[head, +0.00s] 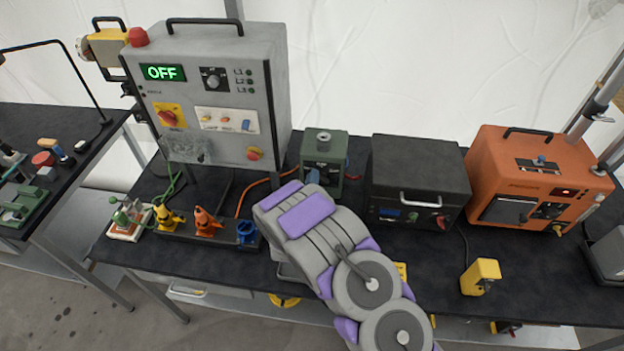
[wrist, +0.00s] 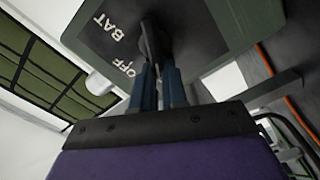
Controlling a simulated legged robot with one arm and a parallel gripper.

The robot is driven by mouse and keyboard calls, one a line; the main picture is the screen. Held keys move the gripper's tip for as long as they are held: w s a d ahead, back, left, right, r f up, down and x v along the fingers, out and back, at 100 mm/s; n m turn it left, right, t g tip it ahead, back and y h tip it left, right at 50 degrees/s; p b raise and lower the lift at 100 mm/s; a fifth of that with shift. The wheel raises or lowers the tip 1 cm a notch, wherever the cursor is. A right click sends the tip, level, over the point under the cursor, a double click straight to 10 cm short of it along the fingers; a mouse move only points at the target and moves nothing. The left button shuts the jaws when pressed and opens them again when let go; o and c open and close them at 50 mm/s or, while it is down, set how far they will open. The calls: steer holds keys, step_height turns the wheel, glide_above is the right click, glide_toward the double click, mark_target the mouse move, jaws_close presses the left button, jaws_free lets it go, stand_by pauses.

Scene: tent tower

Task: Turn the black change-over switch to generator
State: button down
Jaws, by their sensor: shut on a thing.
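The blue fingers of my gripper (wrist: 160,78) are closed around the switch's handle. No generator label is readable, and I cannot tell which mark the switch points at.
A grey cabinet (head: 270,100) with a green "OFF" display stands at the left. A black case (head: 415,155) and an orange unit (head: 490,150) stand right of the green box. Colored connectors (head: 205,222) sit left of my arm. A yellow block (head: 481,277) stands near the front edge.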

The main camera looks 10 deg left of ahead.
steer(key=shift+s+d+f, duration=0.15)
steer(key=shift+d+f, duration=0.1)
steer(key=shift+f, duration=0.2)
steer(key=c, duration=1.2)
jaws_free()
steer(key=shift+o, duration=0.2)
steer(key=shift+w+d+r, duration=0.1)
steer(key=shift+w+d, duration=0.15)
steer(key=shift+d, duration=0.05)
steer(key=s+p, duration=0.1)
steer(key=s, duration=1.6)
steer(key=shift+s+a, duration=0.15)
steer(key=shift+a, duration=0.2)
